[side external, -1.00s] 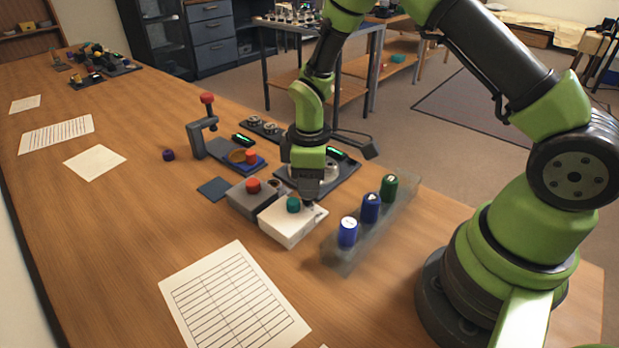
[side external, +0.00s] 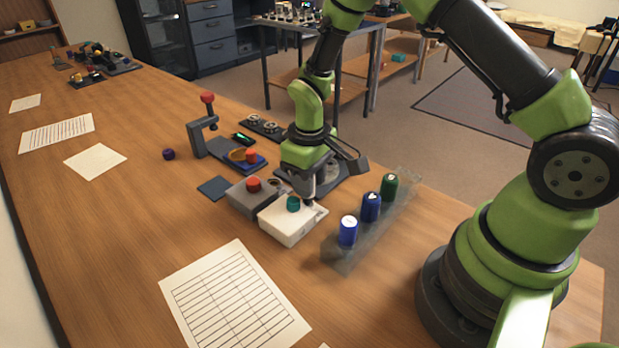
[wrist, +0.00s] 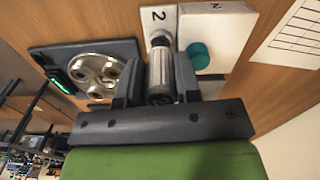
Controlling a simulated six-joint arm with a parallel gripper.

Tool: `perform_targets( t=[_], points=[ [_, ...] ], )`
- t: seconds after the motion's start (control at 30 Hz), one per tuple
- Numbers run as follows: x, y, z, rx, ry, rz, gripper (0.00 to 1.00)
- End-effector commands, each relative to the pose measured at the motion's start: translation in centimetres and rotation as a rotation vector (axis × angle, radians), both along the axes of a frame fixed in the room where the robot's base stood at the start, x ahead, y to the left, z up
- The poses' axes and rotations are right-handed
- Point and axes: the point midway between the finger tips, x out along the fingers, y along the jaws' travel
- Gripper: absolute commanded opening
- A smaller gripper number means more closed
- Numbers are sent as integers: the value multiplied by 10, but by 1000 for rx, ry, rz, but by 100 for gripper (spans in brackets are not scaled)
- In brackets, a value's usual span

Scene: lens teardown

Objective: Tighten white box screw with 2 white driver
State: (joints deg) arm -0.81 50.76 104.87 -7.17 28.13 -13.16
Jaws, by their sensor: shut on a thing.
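The white box (side external: 285,228) stands on the table with a teal knob (side external: 293,204) on top; it also shows in the wrist view (wrist: 229,40). My gripper (side external: 312,196) points down over its far right part. In the wrist view my gripper (wrist: 160,82) is shut on a pale grey driver (wrist: 161,85), held between both fingers.
A translucent rack (side external: 347,258) with blue and green capped drivers stands close on the right. A grey box with a red knob (side external: 253,185) adjoins the white box. A dark plate with a round metal part (wrist: 92,62) lies near.

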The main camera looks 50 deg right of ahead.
Motion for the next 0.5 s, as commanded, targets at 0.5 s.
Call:
perform_targets(
  t=[0.5],
  points=[
    [0,1,0,0,0,-316,10]
  ],
)
